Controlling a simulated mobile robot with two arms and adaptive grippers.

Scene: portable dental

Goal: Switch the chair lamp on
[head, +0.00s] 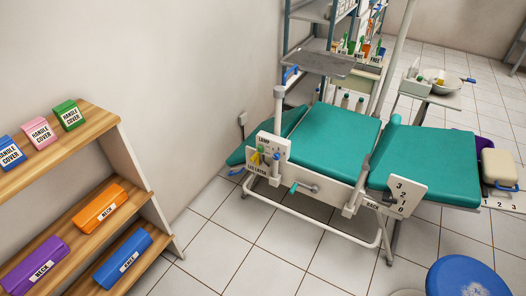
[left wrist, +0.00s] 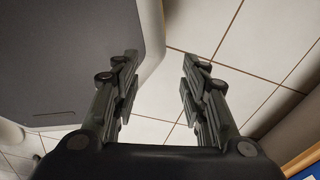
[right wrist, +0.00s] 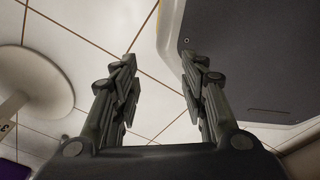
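In the head view the green dental chair (head: 342,135) stands in the middle of the room. I cannot tell the lamp's state. Neither gripper shows in the head view. My left gripper (left wrist: 157,85) is open and empty above the tiled floor in the left wrist view. My right gripper (right wrist: 160,85) is open and empty above the floor in the right wrist view.
A wooden shelf (head: 105,130) with colored handle and neck covers stands at left. A blue round stool top (head: 466,276) is at lower right. Tiled floor before the chair is clear.

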